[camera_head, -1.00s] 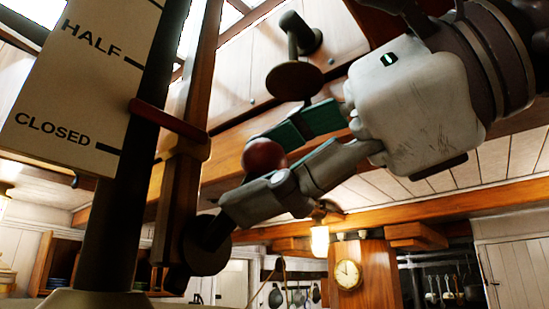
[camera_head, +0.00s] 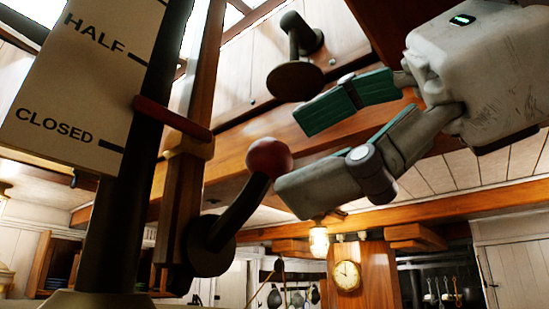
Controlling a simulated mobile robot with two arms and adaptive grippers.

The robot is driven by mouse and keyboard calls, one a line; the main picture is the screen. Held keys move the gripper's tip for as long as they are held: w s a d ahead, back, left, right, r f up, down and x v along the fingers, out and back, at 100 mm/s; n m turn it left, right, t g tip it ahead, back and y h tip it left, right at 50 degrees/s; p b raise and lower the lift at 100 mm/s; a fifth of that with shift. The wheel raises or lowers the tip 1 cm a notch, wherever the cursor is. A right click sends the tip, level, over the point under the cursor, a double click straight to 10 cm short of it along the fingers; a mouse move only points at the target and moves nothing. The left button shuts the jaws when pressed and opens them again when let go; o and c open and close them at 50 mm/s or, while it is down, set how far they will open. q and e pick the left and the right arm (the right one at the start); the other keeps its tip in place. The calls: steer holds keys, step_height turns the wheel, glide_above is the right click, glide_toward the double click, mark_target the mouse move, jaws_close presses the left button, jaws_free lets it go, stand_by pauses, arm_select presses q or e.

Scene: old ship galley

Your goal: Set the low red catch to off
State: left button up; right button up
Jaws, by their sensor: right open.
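The low red catch is a dark lever with a red ball knob (camera_head: 268,158). It rises up and to the right from a dark round disc (camera_head: 207,246) on a wooden post. My right gripper (camera_head: 299,157) is open, just right of the knob. Its teal-padded upper finger is above the knob's level and its grey lower finger is below and right of it. It does not appear to grip the knob. My left gripper is not in view.
A red bar (camera_head: 172,118) crosses the post beside a white board (camera_head: 80,85) reading HALF and CLOSED. A wooden beam runs behind. A clock (camera_head: 346,275) hangs farther back.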

steer(key=v, duration=0.7)
steer(key=shift+s+d, duration=0.2)
steer(key=shift+d, duration=0.15)
steer(key=shift+r, duration=0.1)
